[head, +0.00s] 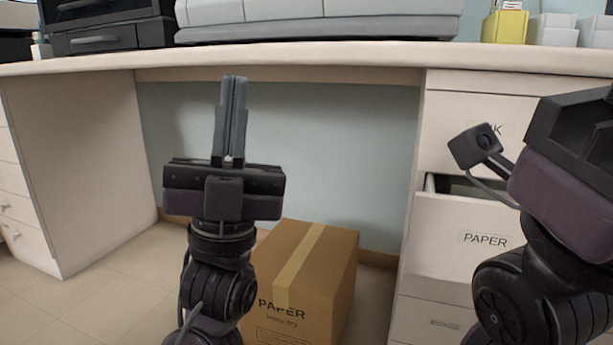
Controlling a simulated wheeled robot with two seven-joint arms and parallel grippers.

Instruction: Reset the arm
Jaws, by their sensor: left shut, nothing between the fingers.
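My left gripper (233,82) points upward in front of the desk's open knee space. Its two fingers are together with nothing between them. My right arm stands at the right edge of the head view, in front of the drawers. The fingers of my right gripper are cut off or hidden, so I cannot see their state.
A cardboard box (327,272) marked PAPER stands on the floor under the desk (330,58), partly behind my left arm. The drawer labelled PAPER (455,225) is pulled open at the right. A printer-like machine (315,22) and a yellow container (505,26) stand on the desktop.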

